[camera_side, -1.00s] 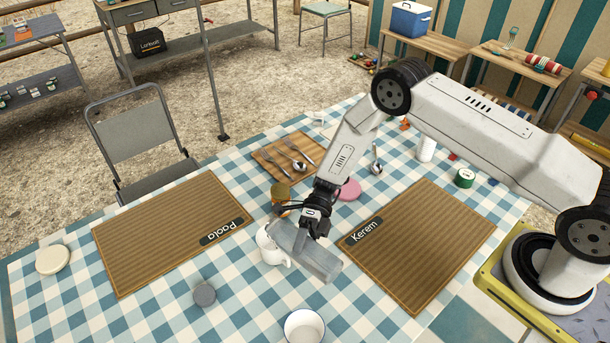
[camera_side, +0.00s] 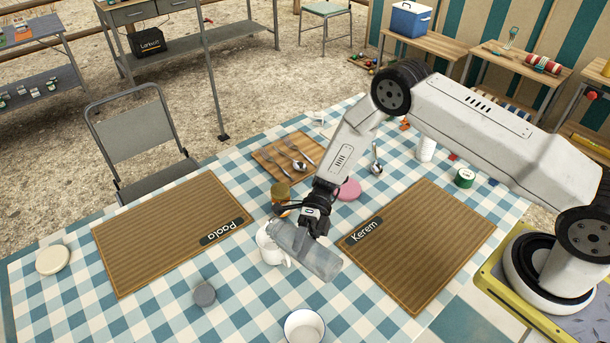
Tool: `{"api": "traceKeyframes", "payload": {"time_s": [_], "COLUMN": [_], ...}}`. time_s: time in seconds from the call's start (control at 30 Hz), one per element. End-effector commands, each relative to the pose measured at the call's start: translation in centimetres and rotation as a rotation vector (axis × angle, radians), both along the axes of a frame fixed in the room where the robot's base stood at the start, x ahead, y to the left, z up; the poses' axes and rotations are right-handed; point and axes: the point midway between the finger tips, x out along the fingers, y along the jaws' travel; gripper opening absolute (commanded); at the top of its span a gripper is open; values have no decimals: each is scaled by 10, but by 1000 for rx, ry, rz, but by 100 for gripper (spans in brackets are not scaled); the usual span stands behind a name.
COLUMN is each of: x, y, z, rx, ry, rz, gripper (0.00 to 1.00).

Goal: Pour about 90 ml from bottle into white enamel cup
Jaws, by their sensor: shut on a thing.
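My gripper (camera_side: 312,222) is shut on a clear, greyish bottle (camera_side: 308,252). It holds the bottle above the table, tipped well over, with its left end at a white cup (camera_side: 268,256) and its other end out to the lower right. The bottle and gripper hide part of this cup's rim and inside. I cannot make out a stream or the liquid levels. A second white cup (camera_side: 303,327) with a dark rim stands upright at the front edge of the picture and looks empty.
An amber jar (camera_side: 280,194) stands close behind my gripper, with a pink disc (camera_side: 349,190) to its right. Placemats lie left (camera_side: 170,240) and right (camera_side: 425,245). A grey disc (camera_side: 204,294) lies front left. A wooden board (camera_side: 272,156) holds cutlery behind.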

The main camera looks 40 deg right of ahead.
Motion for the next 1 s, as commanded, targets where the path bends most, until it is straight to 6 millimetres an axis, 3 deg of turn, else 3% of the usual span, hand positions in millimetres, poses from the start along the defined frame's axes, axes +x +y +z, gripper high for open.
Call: {"api": "traceKeyframes", "payload": {"time_s": [0.43,0.8,1.0], "x": [0,-11,-12], "y": [0,-2,-2], "z": [0,-28,-30], "rx": [1,44,49], "ry": [-3,-302,-328], "rz": [0,-1,-2], "gripper": [2,2,2]}}
